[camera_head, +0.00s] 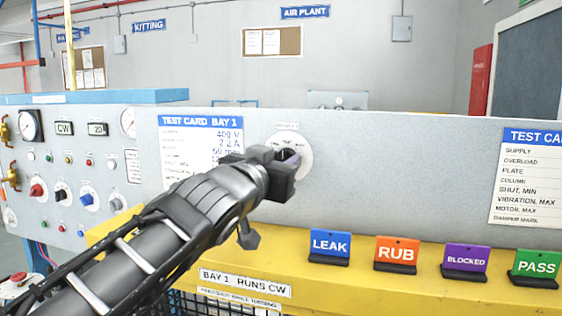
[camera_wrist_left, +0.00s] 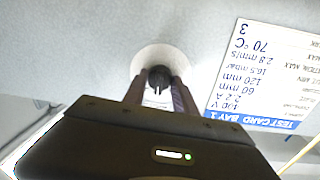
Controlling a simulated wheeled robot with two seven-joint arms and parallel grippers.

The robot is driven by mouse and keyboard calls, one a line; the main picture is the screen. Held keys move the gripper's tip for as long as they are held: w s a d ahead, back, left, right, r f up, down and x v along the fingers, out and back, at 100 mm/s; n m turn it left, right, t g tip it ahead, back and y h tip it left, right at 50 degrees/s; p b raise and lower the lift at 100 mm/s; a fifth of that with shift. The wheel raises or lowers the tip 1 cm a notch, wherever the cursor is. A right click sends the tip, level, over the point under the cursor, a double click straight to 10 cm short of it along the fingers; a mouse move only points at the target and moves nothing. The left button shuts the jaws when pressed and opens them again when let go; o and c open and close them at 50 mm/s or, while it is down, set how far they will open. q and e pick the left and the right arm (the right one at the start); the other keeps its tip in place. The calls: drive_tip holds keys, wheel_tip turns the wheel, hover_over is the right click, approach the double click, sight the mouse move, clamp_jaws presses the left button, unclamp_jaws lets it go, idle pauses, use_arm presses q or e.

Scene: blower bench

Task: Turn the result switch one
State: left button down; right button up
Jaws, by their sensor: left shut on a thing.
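The result switch (camera_head: 303,146) is a round white dial plate with a dark knob, set on the grey panel right of the Bay 1 test card. My left gripper (camera_head: 286,163) is at the dial and covers much of it in the head view. In the left wrist view the dark knob (camera_wrist_left: 159,78) stands between the two fingers of my left gripper (camera_wrist_left: 160,92), which are shut on it. The white plate (camera_wrist_left: 183,60) shows around the knob. The dial's markings are too small to read. My right gripper is not in view.
A yellow ledge (camera_head: 440,303) runs below the panel. On it stand LEAK (camera_head: 330,242), RUB (camera_head: 397,250), BLOCKED (camera_head: 465,259) and PASS (camera_head: 537,264) signs. A control panel (camera_head: 75,170) with gauges and knobs is at left.

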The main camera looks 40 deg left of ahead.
use_arm(q)
drive_tip(key=shift+f+n+y+b, duration=0.1)
drive_tip(key=shift+n+y+b, duration=0.2)
drive_tip(key=shift+n+b, duration=4.85)
drive_tip(key=shift+m+b, duration=0.45)
drive_tip(key=shift+b, duration=0.1)
drive_tip(key=c, duration=1)
unclamp_jaws()
drive_tip(key=shift+s, duration=0.1)
